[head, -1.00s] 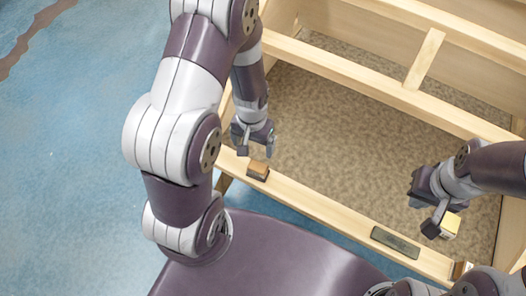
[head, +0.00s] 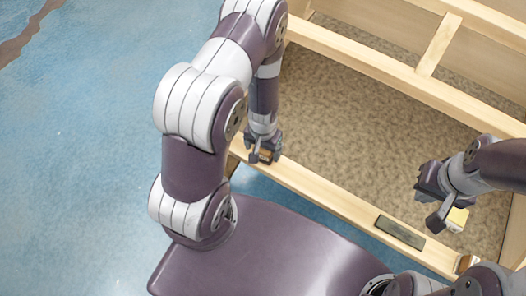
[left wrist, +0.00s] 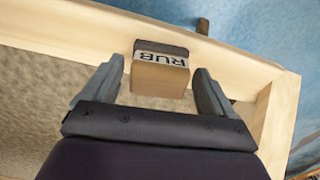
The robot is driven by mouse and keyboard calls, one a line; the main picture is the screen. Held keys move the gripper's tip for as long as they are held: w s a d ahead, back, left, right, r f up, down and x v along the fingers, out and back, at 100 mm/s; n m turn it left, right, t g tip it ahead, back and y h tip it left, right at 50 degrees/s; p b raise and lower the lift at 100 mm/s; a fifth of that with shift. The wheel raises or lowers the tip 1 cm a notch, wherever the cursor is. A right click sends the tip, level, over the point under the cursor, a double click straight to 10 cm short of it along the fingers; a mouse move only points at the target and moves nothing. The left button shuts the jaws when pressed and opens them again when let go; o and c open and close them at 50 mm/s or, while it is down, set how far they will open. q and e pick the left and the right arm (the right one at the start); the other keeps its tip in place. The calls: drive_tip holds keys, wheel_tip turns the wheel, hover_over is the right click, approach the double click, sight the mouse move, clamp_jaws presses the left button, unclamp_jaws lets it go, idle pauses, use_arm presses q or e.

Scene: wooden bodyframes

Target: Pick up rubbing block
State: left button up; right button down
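The rubbing block (left wrist: 160,75) is a small brown block with a dark base and a white label reading "RUB". It sits on the front wooden rail of the frame; in the head view it shows as a small brown patch (head: 265,154) partly covered by my left gripper. My left gripper (left wrist: 160,82) is open, its fingers on either side of the block with gaps visible. In the head view my left gripper (head: 262,158) is right over the block. My right gripper (head: 446,220) is above the bed at the right, by a pale yellow block (head: 457,219); its fingers are partly hidden.
A dark flat plate (head: 400,232) lies on the front rail (head: 325,201) to the right. Another small brown item (head: 466,263) is at the rail's right end. The wooden frame encloses a speckled brown panel (head: 345,120). Blue floor lies open at left.

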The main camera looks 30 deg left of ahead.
use_arm(q)
drive_tip(key=shift+r, duration=0.1)
drive_tip(key=c, duration=0.8)
drive_tip(key=shift+c, duration=0.2)
wheel_tip(320, 180, up, 5)
drive_tip(key=shift+f+p, duration=0.1)
drive_tip(key=shift+p, duration=1.15)
drive_tip(key=w+d+r+p, duration=0.2)
drive_tip(key=d+r, duration=0.4)
drive_tip(key=d, duration=0.5)
drive_tip(key=shift+w+d+p, duration=0.2)
drive_tip(key=shift+w+p, duration=0.1)
drive_tip(key=shift+w, duration=0.1)
